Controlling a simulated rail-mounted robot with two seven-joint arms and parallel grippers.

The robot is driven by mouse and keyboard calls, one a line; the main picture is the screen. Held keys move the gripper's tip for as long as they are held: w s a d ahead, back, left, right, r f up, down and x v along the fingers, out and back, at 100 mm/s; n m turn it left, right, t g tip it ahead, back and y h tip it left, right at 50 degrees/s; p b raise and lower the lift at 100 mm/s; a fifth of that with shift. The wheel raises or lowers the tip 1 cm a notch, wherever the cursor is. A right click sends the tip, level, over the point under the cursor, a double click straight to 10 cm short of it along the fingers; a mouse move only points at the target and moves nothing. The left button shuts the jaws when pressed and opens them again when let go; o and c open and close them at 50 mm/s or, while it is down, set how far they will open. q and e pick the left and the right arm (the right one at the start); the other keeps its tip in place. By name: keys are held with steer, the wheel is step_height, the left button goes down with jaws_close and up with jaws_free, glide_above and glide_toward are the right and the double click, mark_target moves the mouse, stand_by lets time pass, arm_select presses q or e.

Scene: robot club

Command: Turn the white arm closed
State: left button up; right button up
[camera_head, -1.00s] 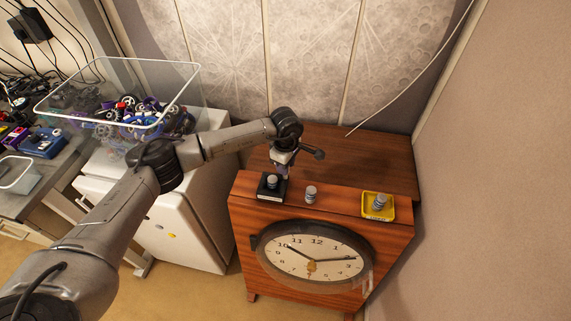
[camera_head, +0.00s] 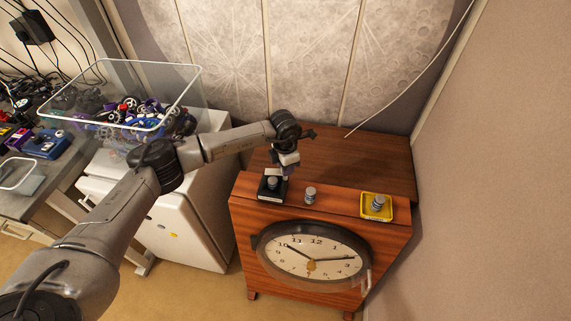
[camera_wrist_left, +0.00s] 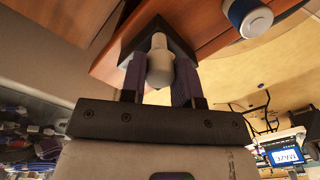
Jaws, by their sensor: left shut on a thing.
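The white arm (camera_wrist_left: 160,62) is a cream, rounded piece standing out from a dark square base in the left wrist view. My left gripper (camera_wrist_left: 158,78) has one purple finger on each side of it and is shut on it. In the head view my left gripper (camera_head: 274,178) points down at the black base (camera_head: 266,193) at the left end of the wooden cabinet's front ledge. The wrist and fingers partly hide the white arm there. My right gripper is in neither view.
A grey ribbed knob (camera_head: 310,195) stands right of the black base, and a yellow tray (camera_head: 388,215) holding another is farther right. A round clock (camera_head: 312,254) is on the cabinet's front (camera_head: 250,225). A clear bin (camera_head: 105,125) and white fridge (camera_head: 190,220) are left.

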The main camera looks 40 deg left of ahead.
arm_select(q)
steer(key=n+p, duration=0.1)
steer(key=n, duration=0.2)
steer(key=shift+r+n, duration=0.1)
steer(key=shift+n, duration=0.2)
steer(key=shift+n+p, duration=0.55)
steer(key=shift+n, duration=1.15)
steer(key=o, duration=0.9)
steer(key=shift+o, duration=0.2)
step_height(320, 180, up, 14)
steer(key=shift+a+b, duration=0.15)
steer(key=shift+b, duration=0.25)
